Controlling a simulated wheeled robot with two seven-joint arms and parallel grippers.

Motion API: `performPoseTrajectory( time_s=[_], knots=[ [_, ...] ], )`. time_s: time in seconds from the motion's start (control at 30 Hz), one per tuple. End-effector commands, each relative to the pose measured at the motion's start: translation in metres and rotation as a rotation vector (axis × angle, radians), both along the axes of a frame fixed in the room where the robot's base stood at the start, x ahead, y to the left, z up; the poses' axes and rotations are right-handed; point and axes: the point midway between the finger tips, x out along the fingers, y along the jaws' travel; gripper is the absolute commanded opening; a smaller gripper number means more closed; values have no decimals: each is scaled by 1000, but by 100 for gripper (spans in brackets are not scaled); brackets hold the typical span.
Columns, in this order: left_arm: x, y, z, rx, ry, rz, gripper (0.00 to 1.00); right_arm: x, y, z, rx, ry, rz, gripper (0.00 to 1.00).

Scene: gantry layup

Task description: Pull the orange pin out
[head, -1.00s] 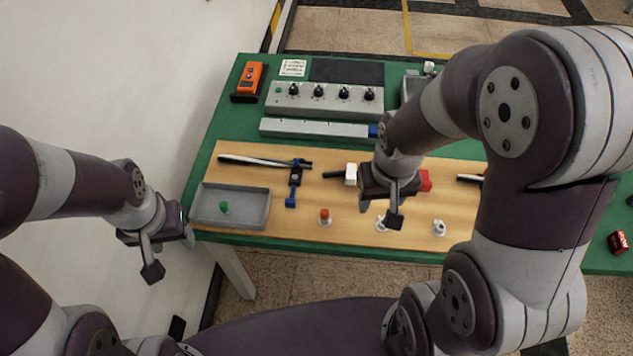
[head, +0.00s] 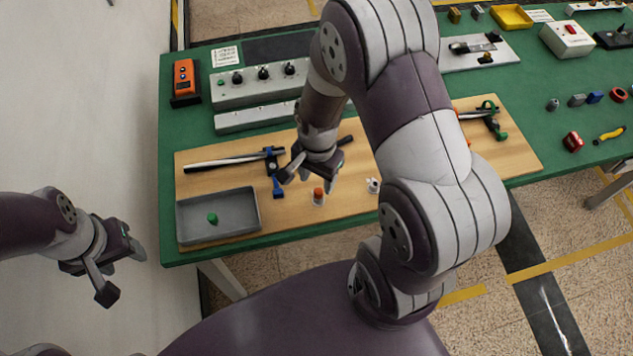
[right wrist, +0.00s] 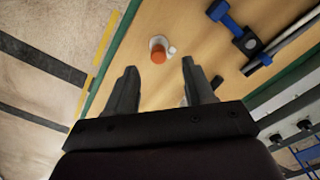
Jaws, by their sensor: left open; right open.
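The orange pin (head: 318,193) stands upright in a small white base on the wooden board, near its front edge. It also shows in the right wrist view (right wrist: 159,52), ahead of the fingertips and between their lines. My right gripper (head: 308,178) is open and empty, above and just behind the pin, apart from it; its fingers also show in the right wrist view (right wrist: 158,70). My left gripper (head: 122,272) is open and empty, off the table's left side. A green pin (head: 212,217) lies in the grey tray (head: 250,225).
A blue-handled clamp (head: 277,186) lies left of the orange pin. Another white base (head: 373,185) stands to its right, partly beside my arm. A control box with knobs (head: 225,95) and an orange device (head: 184,78) stand at the back left.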

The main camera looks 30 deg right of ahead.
Motion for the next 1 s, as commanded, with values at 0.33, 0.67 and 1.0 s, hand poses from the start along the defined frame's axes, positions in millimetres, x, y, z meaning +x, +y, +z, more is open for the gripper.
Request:
performPoseTrajectory(
  time_s=[0.33, 0.67, 1.0],
  knots=[
    [0, 0, -2, 0, 0, 0, 51, 0, 0, -44, 0, 0, 1, 53],
    [0, 0, -2, 0, 0, 0, 51, 0, 0, -45, 0, -1, 1, 24],
    [0, 0, -1, 0, 0, 0, 51, 0, 0, -45, 0, -1, 2, 0]
  ],
)
